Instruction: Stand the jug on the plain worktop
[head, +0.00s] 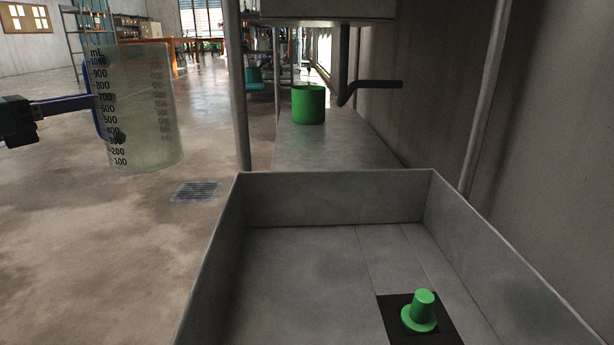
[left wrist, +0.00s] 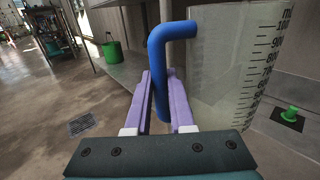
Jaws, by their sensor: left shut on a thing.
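The jug (head: 150,110) is a tall, see-through beaker with black mL markings and a blue handle. In the head view it hangs upright on the left, in the air over the floor. My left gripper (head: 97,103) is shut on the handle. In the left wrist view the purple fingers (left wrist: 160,100) close around the blue handle (left wrist: 157,75), with the jug body (left wrist: 235,70) to the right. A bare grey worktop surface (head: 325,148) runs behind the basin in the head view; I cannot tell if it is the plain one. My right gripper is not in view.
A grey walled basin (head: 300,270) fills the front, with a green plug-shaped piece (head: 420,312) on a black square. A green pot (head: 308,105) stands on the grey surface behind. A dark bent pipe (head: 372,87) and upright posts (head: 238,90) are near it. A floor grate (head: 196,191) lies left.

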